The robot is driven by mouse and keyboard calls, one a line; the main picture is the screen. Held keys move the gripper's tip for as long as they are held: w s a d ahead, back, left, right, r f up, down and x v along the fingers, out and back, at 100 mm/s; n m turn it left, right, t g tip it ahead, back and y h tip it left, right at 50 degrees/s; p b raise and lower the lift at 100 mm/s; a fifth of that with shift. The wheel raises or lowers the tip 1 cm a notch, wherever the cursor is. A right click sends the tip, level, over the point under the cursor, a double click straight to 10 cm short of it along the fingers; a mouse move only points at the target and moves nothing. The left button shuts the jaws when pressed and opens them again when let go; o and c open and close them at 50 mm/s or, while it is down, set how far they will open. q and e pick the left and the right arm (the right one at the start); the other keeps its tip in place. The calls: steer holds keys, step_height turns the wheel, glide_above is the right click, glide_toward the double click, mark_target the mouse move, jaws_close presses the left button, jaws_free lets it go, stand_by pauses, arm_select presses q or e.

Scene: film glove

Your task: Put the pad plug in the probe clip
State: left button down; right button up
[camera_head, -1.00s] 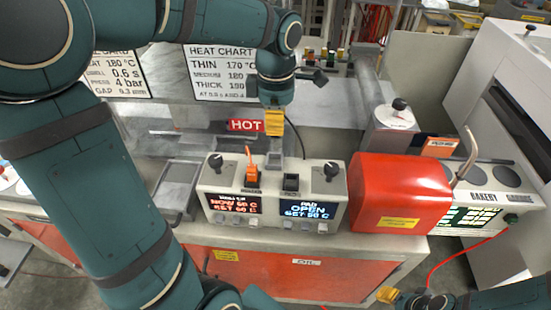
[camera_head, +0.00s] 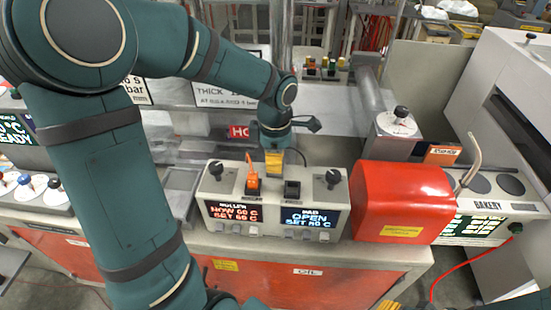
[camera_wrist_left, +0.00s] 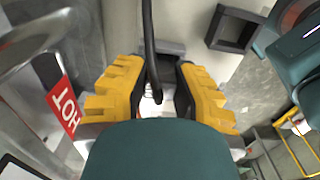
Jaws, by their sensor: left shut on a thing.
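My left gripper (camera_head: 273,164) is just behind the controller box (camera_head: 224,216), pointing down, with its yellow fingers shut on a dark thing, seemingly the pad plug. In the left wrist view a black cable (camera_wrist_left: 151,45) runs down between the fingers (camera_wrist_left: 160,95); the plug is mostly hidden there. The black socket (camera_head: 292,190) above the PAD display is empty; it is a dark square frame (camera_wrist_left: 232,28) in the wrist view. A grey block (camera_wrist_left: 165,47), perhaps the probe clip, lies beyond the fingertips. My right gripper (camera_head: 388,304) barely shows at the bottom edge.
An orange plug (camera_head: 252,178) stands in the roller socket beside the PAD one. Black knobs (camera_head: 333,178) rise from the controller. A red machine cover (camera_head: 402,202) stands close on the right. A HOT sign (camera_head: 238,131) is behind, left of the gripper.

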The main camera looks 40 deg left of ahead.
arm_select(q)
steer(key=shift+f, duration=0.1)
steer(key=shift+f, duration=0.15)
steer(key=c, duration=0.9)
jaws_free()
steer(key=shift+r, duration=0.35)
step_height(320, 180, up, 12)
steer(key=shift+f+p, duration=0.1)
steer(key=shift+p, duration=0.8)
